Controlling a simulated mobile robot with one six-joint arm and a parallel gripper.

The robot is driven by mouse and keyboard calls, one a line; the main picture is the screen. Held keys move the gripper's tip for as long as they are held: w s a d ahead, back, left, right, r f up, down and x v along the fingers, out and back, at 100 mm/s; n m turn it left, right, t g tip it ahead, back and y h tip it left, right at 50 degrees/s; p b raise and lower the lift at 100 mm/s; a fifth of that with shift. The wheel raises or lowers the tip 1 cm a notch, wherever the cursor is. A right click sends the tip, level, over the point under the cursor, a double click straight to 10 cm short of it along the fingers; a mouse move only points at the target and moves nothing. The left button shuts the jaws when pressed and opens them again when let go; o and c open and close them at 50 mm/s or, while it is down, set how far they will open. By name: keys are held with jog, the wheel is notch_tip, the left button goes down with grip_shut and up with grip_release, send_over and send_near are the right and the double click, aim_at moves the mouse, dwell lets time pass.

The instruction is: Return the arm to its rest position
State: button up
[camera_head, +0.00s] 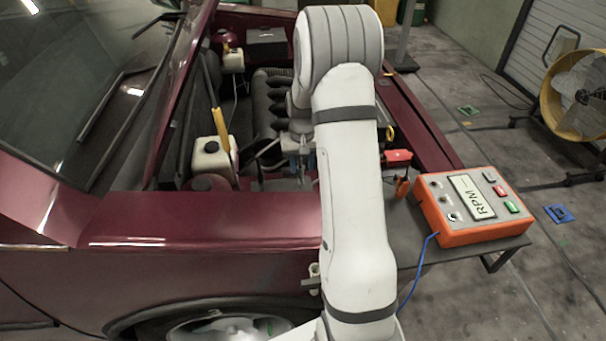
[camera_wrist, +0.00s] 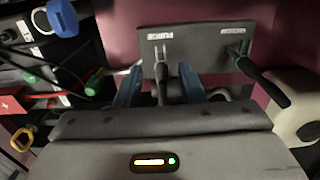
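My gripper (camera_wrist: 162,84) shows in the wrist view as two blue fingers set apart, with a gap between them. A thin lever (camera_wrist: 160,72) on a grey panel (camera_wrist: 200,45) stands between the fingers; they do not appear closed on it. The panel reads "PURGE" above this lever.
A second lever (camera_wrist: 262,82) with a black handle is right of my gripper. An orange RPM box (camera_head: 470,205) sits on a side table right of my arm. The dark red car (camera_head: 200,220) lies left and below. A yellow fan (camera_head: 578,95) stands far right.

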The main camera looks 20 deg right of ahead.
jog(key=shift+r, duration=1.2)
jog(key=s+a+r+n+t, duration=0.1)
jog(key=s+a+r, duration=0.7)
jog(key=s+r, duration=0.3)
jog(key=s+a+r+n+t, duration=0.1)
jog(key=s+a+r, duration=0.1)
jog(key=s, duration=0.5)
jog(key=s+a+r+n, duration=0.1)
jog(key=s+a+r, duration=0.2)
jog(key=s, duration=0.5)
jog(key=shift+s+a+t, duration=0.15)
jog(key=shift+a+t, duration=0.25)
jog(key=shift+a, duration=0.1)
jog(key=shift+r, duration=0.1)
